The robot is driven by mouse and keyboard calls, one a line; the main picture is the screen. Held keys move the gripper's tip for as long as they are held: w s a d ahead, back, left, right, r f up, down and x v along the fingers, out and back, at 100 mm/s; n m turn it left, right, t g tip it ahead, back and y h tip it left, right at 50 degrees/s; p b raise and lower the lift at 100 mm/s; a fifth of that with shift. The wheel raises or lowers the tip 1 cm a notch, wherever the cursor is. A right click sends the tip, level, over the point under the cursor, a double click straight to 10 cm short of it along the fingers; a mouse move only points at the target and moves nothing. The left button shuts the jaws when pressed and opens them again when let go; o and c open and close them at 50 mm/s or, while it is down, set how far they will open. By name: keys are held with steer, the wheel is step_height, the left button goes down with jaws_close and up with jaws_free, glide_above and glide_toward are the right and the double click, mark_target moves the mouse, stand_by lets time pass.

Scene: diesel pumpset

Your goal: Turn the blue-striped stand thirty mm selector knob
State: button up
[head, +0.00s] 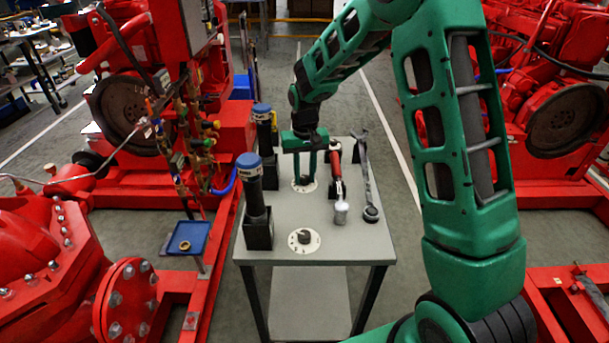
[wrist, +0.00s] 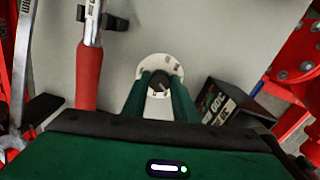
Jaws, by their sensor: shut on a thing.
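A dark selector knob (wrist: 159,84) sits on a round white dial (wrist: 174,66) on the grey table top. In the head view the same dial (head: 304,188) is at the far part of the table, partly hidden by my fingers. My gripper (head: 304,180) points down over it. In the wrist view its two green fingers (wrist: 160,92) stand on either side of the knob, shut on it. A second dark knob (head: 304,237) on a white dial is at the table's near edge, apart from my gripper. I cannot make out a blue stripe on a stand.
Two blue-capped black tools (head: 249,165) (head: 262,111) stand in black holders along the left edge. A red-handled tool (head: 336,170) and a grey wrench-like tool (head: 368,190) lie to the right of my gripper. Red machinery stands on both sides.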

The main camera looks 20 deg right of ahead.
mark_target(305, 177)
steer(key=shift+n, duration=1.8)
steer(key=o, duration=1)
steer(key=shift+o, duration=0.2)
step_height(305, 177, up, 11)
steer(key=shift+f, duration=0.15)
steer(key=shift+w, duration=0.1)
